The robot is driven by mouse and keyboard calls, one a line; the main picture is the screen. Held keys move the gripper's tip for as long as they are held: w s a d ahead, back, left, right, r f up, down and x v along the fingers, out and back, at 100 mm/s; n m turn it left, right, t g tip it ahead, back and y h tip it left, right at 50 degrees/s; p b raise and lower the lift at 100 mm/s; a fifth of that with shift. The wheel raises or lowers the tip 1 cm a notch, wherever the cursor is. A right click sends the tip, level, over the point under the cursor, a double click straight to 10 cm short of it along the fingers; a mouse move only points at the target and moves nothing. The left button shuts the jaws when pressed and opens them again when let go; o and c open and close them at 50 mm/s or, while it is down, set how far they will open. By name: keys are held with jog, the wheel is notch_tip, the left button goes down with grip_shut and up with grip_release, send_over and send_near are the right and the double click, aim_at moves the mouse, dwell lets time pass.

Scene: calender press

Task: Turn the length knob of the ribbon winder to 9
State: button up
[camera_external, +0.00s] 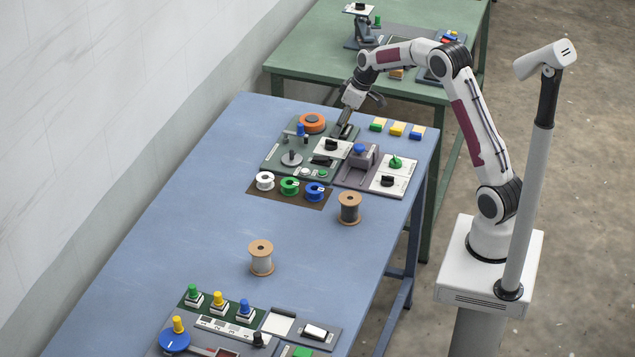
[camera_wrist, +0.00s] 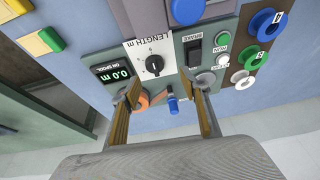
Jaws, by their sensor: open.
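The ribbon winder (camera_external: 274,164) is a grey-green panel on the blue table. Its length knob (camera_wrist: 153,64) is a black knob on a white dial plate (camera_wrist: 134,52) marked "LENGTH m"; the knob also shows in the external view (camera_external: 331,145). The dial numbers and the knob's setting are too small to read. A display (camera_wrist: 115,75) beside it reads 0.0 m, "ON SPOOL". My gripper (camera_wrist: 165,92) is open and empty, its fingers apart near the display and the knob plate. In the external view my gripper (camera_external: 347,118) is over the winder's far right corner.
An orange spool (camera_external: 312,123) and a blue-topped post (camera_wrist: 173,105) stand on the winder. White, green and blue spools (camera_external: 289,187) sit along its front. A grey unit with a blue button (camera_external: 359,150) and a green-knob plate (camera_external: 393,177) stand to the right. Yellow and green blocks (camera_external: 397,129) lie behind.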

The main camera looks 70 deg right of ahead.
aim_at(327, 162)
jog(key=shift+w+a+f+m+g, duration=0.1)
jog(key=shift+a+f+m+g, duration=0.25)
jog(key=shift+a+m, duration=0.35)
jog(key=shift+w+a+f+m+g, duration=0.15)
jog(key=shift+a+f+m, duration=0.3)
jog(key=shift+a+m, duration=0.25)
jog(key=shift+a+f+m+g+h, duration=0.3)
jog(key=shift+a+f+m, duration=0.15)
jog(key=shift+a+m, duration=0.4)
jog(key=shift+a+f+m+g+h, duration=0.25)
jog(key=shift+a+f+m, duration=0.3)
jog(key=shift+m, duration=0.4)
jog(key=shift+w+a+f+m+g+h, duration=0.1)
jog(key=shift+a+f+m+g+h, duration=0.15)
jog(key=shift+a+m, duration=0.45)
jog(key=shift+w+a+f+m+g+h, duration=0.15)
jog(key=shift+a+m, duration=0.3)
jog(key=shift+m, duration=0.45)
jog(key=shift+w+a+f+m+g+h, duration=0.1)
jog(key=shift+a+f+m+g+h, duration=0.15)
jog(key=shift+a+m, duration=0.35)
jog(key=shift+w+a+f+m+h, duration=0.1)
jog(key=shift+a+m+h, duration=0.2)
jog(key=shift+m, duration=0.6)
jog(key=shift+a+r, duration=0.1)
